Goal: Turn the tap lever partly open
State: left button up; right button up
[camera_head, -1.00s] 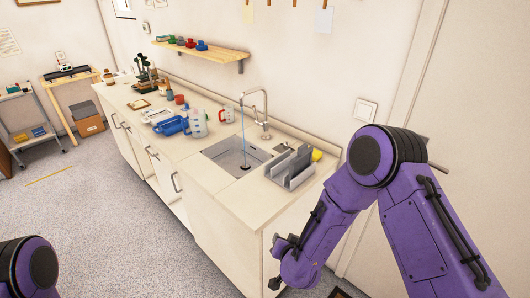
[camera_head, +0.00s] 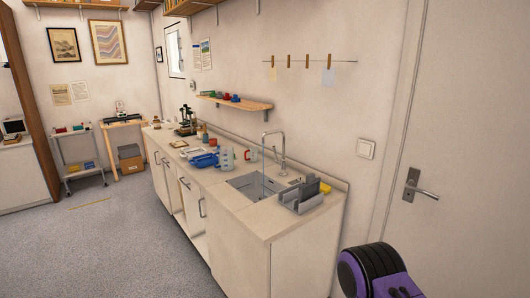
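The chrome tap (camera_head: 283,150) stands at the back edge of the grey sink (camera_head: 252,188) in the counter. Its tall neck bends over the basin. A thin vertical streak, which looks like running water, shows under the spout. The tap's lever is too small here to tell its exact position. Neither gripper is in view. Only a purple and black part of my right arm shows at the bottom right, well apart from the tap.
The pale counter (camera_head: 238,212) holds a grey rack (camera_head: 300,197) right of the sink, and blue containers (camera_head: 203,160) and a clear jug (camera_head: 227,158) left of it. A door with a handle (camera_head: 415,186) is at the right. The floor (camera_head: 120,240) at left is clear.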

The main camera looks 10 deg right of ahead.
aim_at(277, 160)
jog(key=u, duration=0.75)
jog(key=i, duration=0.75)
jog(key=z, duration=0.75)
